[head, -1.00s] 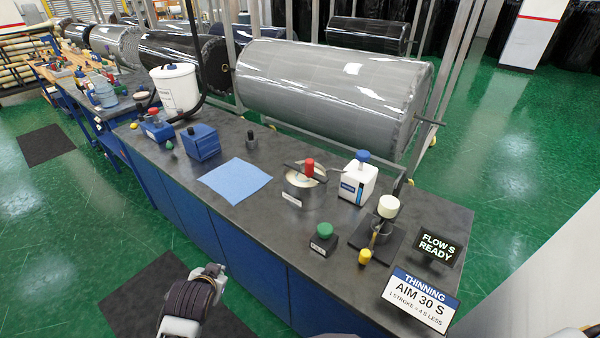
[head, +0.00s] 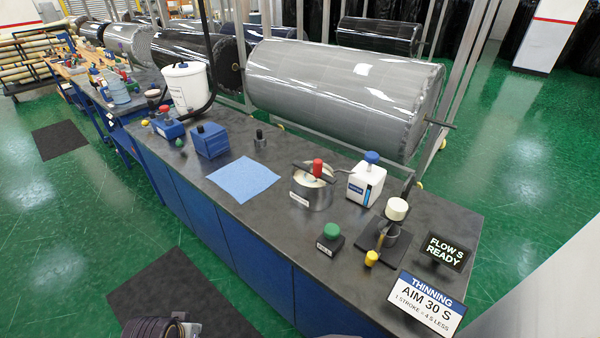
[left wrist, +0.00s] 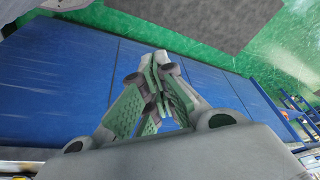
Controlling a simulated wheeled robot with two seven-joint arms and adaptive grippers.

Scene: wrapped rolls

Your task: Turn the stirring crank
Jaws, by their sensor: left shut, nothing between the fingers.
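The stirring crank is a dark bar with an upright red knob (head: 318,168), set across the top of a round metal pot (head: 313,196) on the dark bench. The pot has a pale inside and a small white label on its front. My left gripper (left wrist: 158,80) shows in the left wrist view, its green-padded fingers together and empty, with the blue bench front and green floor beyond. It is well away from the crank. In the head view only a dark part of my left arm shows at the bottom edge. My right gripper is in neither view.
The bench top (head: 240,225) also holds a blue cloth (head: 244,179), a white blue-capped bottle (head: 366,183), a green-knobbed block (head: 330,239), a stand with a cream knob (head: 396,209) and a sign reading "AIM 30 S" (head: 427,303). A large grey wrapped roll (head: 345,95) lies behind.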

